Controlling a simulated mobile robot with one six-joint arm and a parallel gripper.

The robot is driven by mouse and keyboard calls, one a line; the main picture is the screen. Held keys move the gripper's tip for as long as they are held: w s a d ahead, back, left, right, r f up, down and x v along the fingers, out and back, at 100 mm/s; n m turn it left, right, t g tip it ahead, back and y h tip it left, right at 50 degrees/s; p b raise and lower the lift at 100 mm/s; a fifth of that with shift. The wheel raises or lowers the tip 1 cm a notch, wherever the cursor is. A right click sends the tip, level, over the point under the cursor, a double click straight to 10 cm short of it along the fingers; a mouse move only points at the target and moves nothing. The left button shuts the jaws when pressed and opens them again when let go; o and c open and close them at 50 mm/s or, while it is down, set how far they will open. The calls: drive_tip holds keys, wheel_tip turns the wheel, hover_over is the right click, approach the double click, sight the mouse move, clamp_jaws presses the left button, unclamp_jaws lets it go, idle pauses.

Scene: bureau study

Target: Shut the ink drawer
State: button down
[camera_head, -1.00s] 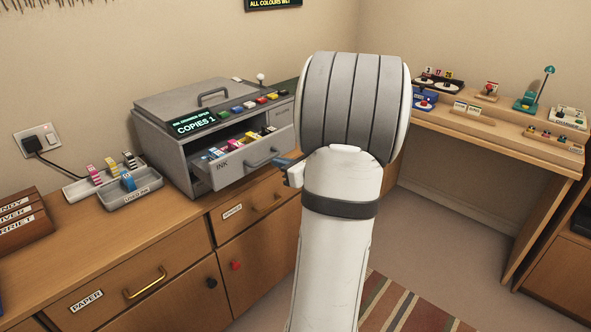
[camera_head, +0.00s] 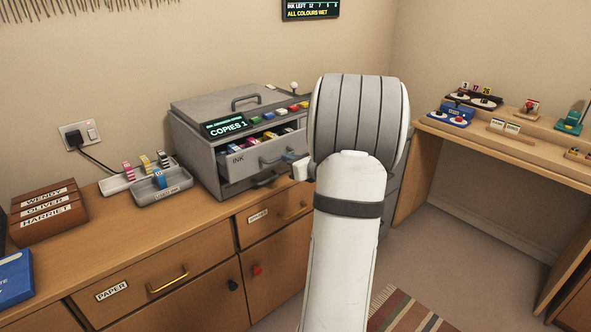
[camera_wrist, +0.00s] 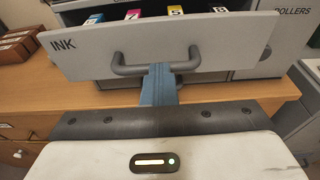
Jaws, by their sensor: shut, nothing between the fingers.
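The ink drawer (camera_head: 252,166) is a grey drawer marked INK in the front of the grey copier (camera_head: 200,160). It stands partly open, with coloured cartridges (camera_head: 268,137) showing inside. In the wrist view its front (camera_wrist: 220,50) and curved handle (camera_wrist: 122,70) are close ahead, with cartridges (camera_wrist: 135,14) behind the panel. My gripper (camera_wrist: 158,72) is shut and empty, its blue fingers at the middle of the drawer front by the handle. I cannot tell for sure whether they touch it. In the head view my arm hides part of the copier's right side.
The copier stands on a wooden cabinet (camera_head: 140,232). A grey tray with used cartridges (camera_head: 165,186) and a wooden name rack (camera_head: 48,213) are to its left. A desk (camera_head: 470,142) with small devices is at the right. A striped rug (camera_head: 405,312) lies on the floor.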

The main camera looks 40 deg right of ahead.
sight(274, 148)
drive_tip(key=x, duration=0.2)
drive_tip(key=r+x, duration=0.1)
drive_tip(key=x, duration=0.4)
drive_tip(key=shift+w+a+r, duration=0.15)
drive_tip(key=shift+w+a, duration=0.05)
drive_tip(key=shift+w, duration=0.1)
drive_tip(key=shift+r, duration=0.35)
